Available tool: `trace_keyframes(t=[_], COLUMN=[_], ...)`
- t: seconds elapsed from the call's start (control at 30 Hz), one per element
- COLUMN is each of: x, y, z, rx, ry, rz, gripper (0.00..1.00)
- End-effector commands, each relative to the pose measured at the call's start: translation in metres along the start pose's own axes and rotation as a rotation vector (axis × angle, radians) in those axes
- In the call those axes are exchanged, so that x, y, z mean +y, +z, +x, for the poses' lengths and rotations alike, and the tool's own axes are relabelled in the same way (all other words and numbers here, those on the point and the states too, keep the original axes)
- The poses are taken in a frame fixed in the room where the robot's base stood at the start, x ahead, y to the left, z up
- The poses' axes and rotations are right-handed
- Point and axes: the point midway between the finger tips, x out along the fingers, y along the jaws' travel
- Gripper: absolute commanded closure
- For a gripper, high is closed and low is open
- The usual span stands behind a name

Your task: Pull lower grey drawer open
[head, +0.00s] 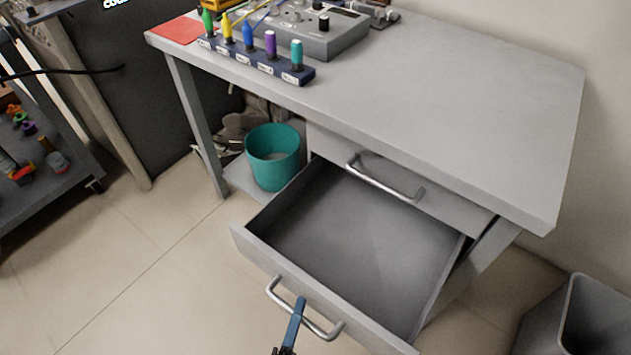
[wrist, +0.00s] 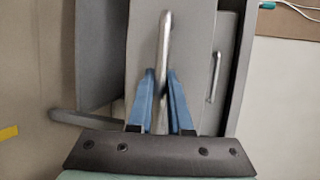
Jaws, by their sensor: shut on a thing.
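The lower grey drawer (head: 250,248) is pulled well out from under the grey table in the head view, and its inside looks empty. Its silver bar handle (head: 325,333) is on the front face. My gripper (head: 299,308) is at the middle of this handle. In the wrist view, the blue fingers of my gripper (wrist: 162,88) are shut on the handle (wrist: 165,38), one on each side. The upper drawer (head: 455,208) is closed, with its own silver handle (head: 385,183).
The grey table (head: 440,85) carries a control box (head: 330,38) and a rack of coloured markers (head: 255,65). A teal bin (head: 273,165) stands left of the drawer. A grey bin (head: 545,325) is at the lower right. The floor left of the drawer is clear.

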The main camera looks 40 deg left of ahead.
Motion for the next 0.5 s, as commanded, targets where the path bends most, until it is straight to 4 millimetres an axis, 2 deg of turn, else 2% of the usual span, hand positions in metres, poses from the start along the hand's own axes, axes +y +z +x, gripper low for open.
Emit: trace_keyframes(t=[0.2, 0.5], x=[0.003, 0.003], y=[0.006, 0.007], z=[-0.015, -0.017], rx=[0.0, 0.0], ry=[-0.002, -0.003], rz=[0.0, 0.0], gripper=[1.0, 1.0])
